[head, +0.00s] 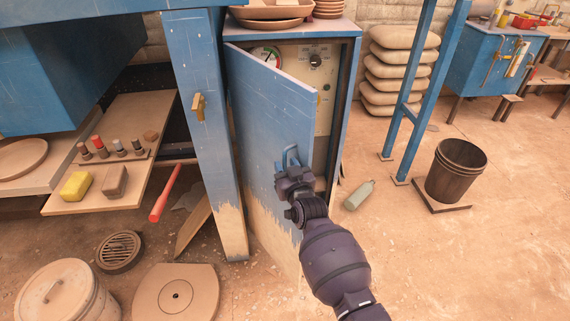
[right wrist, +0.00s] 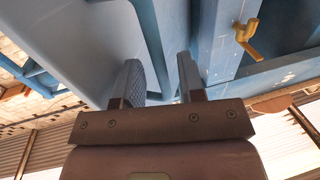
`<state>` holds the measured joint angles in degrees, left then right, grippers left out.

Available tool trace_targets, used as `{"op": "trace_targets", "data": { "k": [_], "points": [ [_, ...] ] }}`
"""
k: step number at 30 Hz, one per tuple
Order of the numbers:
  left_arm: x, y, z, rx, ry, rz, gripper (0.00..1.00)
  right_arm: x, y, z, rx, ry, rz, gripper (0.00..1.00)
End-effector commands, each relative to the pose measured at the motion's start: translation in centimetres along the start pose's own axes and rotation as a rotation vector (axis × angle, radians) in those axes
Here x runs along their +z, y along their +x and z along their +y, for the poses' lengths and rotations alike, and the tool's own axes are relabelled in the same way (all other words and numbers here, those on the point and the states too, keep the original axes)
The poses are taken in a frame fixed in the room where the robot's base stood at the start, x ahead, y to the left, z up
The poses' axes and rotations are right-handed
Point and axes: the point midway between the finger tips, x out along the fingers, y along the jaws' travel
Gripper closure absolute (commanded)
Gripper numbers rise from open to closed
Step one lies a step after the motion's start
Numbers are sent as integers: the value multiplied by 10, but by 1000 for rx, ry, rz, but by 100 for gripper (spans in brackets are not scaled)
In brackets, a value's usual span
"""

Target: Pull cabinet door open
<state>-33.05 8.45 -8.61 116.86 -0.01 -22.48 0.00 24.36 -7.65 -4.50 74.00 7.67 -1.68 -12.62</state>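The blue cabinet door (head: 268,110) stands partly open, its free edge swung out from the cabinet (head: 345,75). A blue loop handle (head: 291,154) is on the door's face near that edge. My right gripper (head: 289,170) is at the handle, covering its lower part. In the right wrist view the two fingers of my right gripper (right wrist: 160,82) are apart, with blue surfaces in and beyond the gap. I cannot tell whether they touch the handle. My left gripper is not in view.
A blue post (head: 207,130) with a brass catch (head: 198,106) stands left of the door. A green bottle (head: 359,194) lies on the floor at right, near a dark bucket (head: 456,170). A round plate (head: 176,294) and a lidded tub (head: 66,292) are at lower left.

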Motion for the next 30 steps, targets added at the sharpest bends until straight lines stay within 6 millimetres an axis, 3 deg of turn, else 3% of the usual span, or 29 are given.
{"op": "trace_targets", "data": {
  "k": [18,30],
  "points": [
    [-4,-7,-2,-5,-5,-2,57,-1,-84,0,0,-1,1,64],
    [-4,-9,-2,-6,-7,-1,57,0,-95,0,0,-1,0,64]
  ]
}}
